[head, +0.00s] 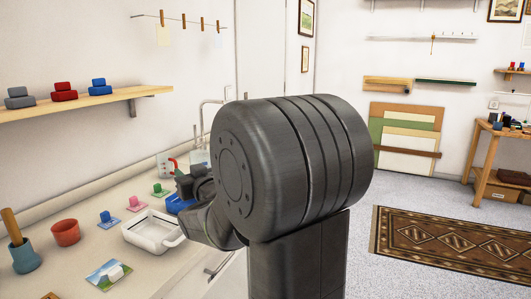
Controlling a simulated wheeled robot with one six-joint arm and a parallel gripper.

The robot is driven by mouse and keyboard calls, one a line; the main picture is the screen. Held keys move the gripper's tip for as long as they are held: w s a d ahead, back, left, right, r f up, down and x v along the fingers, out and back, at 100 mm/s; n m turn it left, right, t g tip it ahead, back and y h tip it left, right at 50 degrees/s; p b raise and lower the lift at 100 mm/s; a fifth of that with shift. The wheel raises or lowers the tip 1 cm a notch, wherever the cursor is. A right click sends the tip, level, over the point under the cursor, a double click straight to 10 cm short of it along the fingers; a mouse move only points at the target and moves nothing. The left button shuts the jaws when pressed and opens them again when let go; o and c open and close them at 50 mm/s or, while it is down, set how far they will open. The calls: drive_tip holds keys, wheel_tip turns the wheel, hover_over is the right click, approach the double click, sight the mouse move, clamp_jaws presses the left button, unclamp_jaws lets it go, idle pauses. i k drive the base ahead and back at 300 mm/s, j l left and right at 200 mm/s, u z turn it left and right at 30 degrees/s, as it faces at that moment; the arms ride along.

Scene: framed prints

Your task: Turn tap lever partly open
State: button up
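A grey metal tap (203,115) with a tall, bent spout stands at the back of the counter, left of my arm. My arm hides its lower right side. A small red, lever-like piece (173,163) shows beside a pale plate against the wall; I cannot tell whether it is the tap lever. The dark end of my arm (192,184) is over the counter just in front of this area. Its fingers are too small and too hidden to read, and I cannot tell whether they touch anything.
On the counter (145,258) are a white tray (151,213), a terracotta pot (66,232), a blue-grey cup (24,257), a picture card (109,274) and several coloured stamps. A blue object (178,204) sits beside my wrist. A shelf (85,103) runs above.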

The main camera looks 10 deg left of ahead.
sight(196, 145)
drive_tip(key=i+u, duration=0.1)
drive_tip(key=i, duration=0.75)
drive_tip(key=i+l+u, duration=0.15)
drive_tip(key=i, duration=0.65)
drive_tip(key=i+l+u, duration=0.1)
drive_tip(key=u, duration=0.15)
drive_tip(key=i, duration=0.1)
